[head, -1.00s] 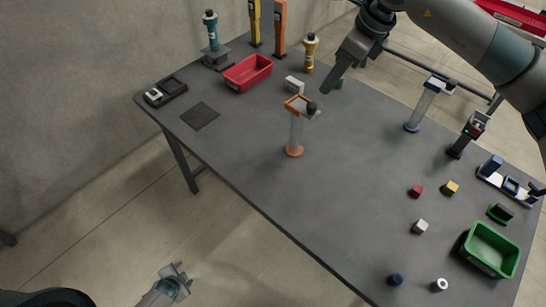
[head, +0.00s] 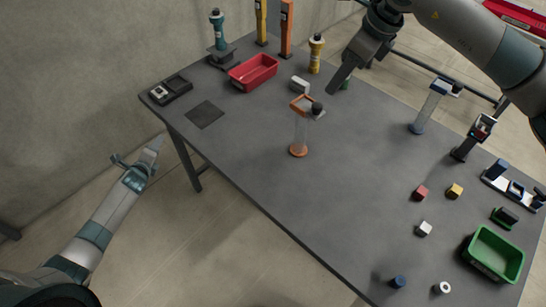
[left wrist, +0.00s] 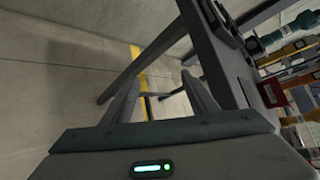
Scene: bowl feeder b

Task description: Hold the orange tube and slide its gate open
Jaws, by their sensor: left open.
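The orange tube (head: 300,130) stands upright on the grey table, with a clear body, an orange foot and an orange frame on top. A dark knob (head: 317,107) sits at the right side of its top, on the gate's side. Whether the gate is open or shut is too small to tell. My left gripper (head: 136,158) is open and empty, off the table's left edge and well away from the tube. Its spread fingers also show in the left wrist view (left wrist: 161,90). My right gripper (head: 335,88) hangs beyond the tube, up and right of it; its fingers overlap from this side.
A red bin (head: 252,73), a small white block (head: 299,84) and a yellow tube (head: 316,54) stand behind the orange tube. A blue tube (head: 430,108) stands to the right. A green bin (head: 494,254) is at the lower right.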

